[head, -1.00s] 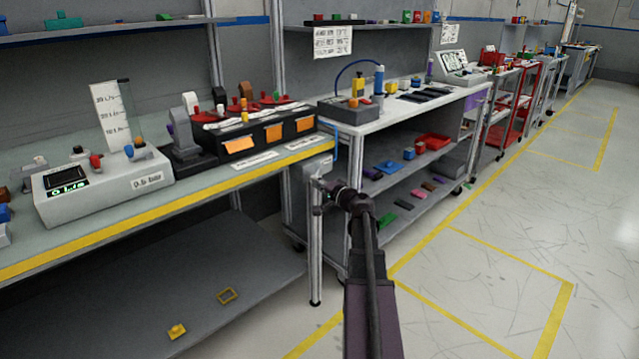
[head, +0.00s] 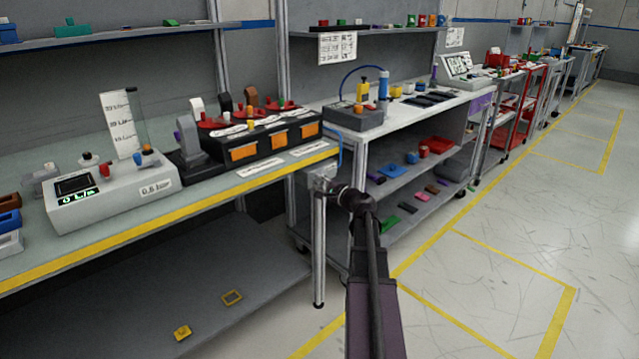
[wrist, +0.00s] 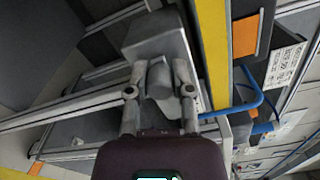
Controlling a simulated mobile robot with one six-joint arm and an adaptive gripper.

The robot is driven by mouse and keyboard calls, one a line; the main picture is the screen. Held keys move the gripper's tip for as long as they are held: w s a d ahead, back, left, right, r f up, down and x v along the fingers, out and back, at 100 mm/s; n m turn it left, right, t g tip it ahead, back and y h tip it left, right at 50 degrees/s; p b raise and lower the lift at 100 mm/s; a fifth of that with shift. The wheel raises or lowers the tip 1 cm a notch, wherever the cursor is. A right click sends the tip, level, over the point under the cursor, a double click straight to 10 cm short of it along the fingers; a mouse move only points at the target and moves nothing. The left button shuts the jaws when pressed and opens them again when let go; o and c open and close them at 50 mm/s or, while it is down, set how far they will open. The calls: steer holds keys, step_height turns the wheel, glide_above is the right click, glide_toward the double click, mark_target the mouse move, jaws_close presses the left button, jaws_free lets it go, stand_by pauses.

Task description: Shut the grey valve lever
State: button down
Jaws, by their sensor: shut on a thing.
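The grey valve lever (wrist: 160,74) shows as a short grey piece between my gripper's fingers in the wrist view. It stands out from a grey valve box (wrist: 153,36) at the bench's front edge; in the head view this box (head: 321,171) is small and the lever cannot be made out. My gripper (wrist: 159,82) is shut on the lever, one finger on each side. In the head view my gripper (head: 326,188) is just in front of the box and partly hidden by my wrist.
A blue hose (wrist: 245,92) runs beside the box. The bench's yellow front edge (head: 220,203) is close to my gripper. A bench leg (head: 319,245) stands below. A grey meter unit (head: 112,195) with a lit green display sits on the bench. Open floor (head: 510,250) lies to the right.

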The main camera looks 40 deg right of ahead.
stand_by(0.3)
steer(key=c, duration=0.5)
jaws_free()
steer(key=s+d, duration=0.1)
steer(key=s, duration=1.1)
